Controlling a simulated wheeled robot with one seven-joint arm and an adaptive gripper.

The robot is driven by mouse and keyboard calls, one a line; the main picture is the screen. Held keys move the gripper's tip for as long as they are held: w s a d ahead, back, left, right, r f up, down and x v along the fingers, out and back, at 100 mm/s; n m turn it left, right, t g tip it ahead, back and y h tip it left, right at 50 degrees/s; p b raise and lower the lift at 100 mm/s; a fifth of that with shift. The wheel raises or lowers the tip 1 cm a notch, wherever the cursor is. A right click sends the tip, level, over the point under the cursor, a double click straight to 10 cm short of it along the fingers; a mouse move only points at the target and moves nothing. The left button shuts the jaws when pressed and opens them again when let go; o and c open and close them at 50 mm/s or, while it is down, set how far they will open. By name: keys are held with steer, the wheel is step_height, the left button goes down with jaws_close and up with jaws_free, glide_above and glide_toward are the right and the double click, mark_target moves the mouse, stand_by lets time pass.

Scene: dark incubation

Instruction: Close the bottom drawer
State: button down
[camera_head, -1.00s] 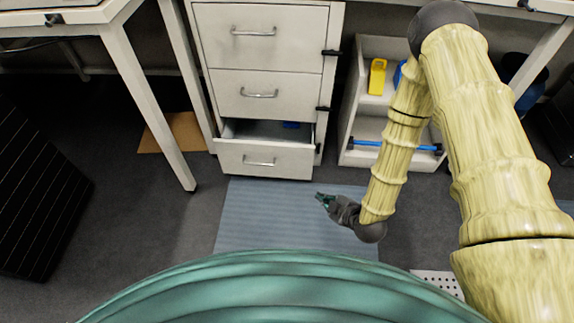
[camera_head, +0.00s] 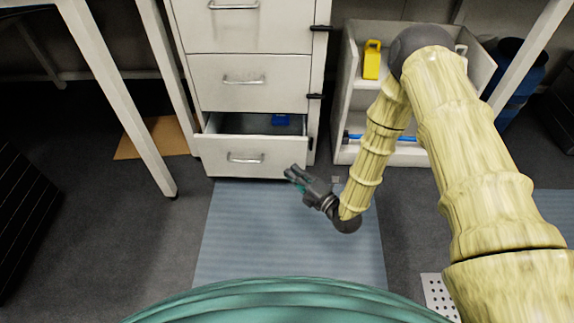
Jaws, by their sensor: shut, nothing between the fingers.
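The bottom drawer (camera_head: 222,158) of the white cabinet (camera_head: 247,68) stands pulled out, its inside showing above the front panel. Its metal handle (camera_head: 245,158) faces me. A blue thing (camera_head: 281,119) is inside at the back right. My gripper (camera_head: 290,175) is shut and empty.
The drawers above are shut. A white shelf unit (camera_head: 346,95) with a yellow container (camera_head: 372,60) stands to the right. A desk leg (camera_head: 118,100) and cardboard (camera_head: 152,138) are to the left. A blue-grey mat (camera_head: 270,240) lies clear in front.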

steer(key=b, duration=0.4)
glide_toward(266, 140)
steer(key=a, duration=0.3)
steer(key=shift+w+b, duration=0.75)
steer(key=shift+w, duration=0.95)
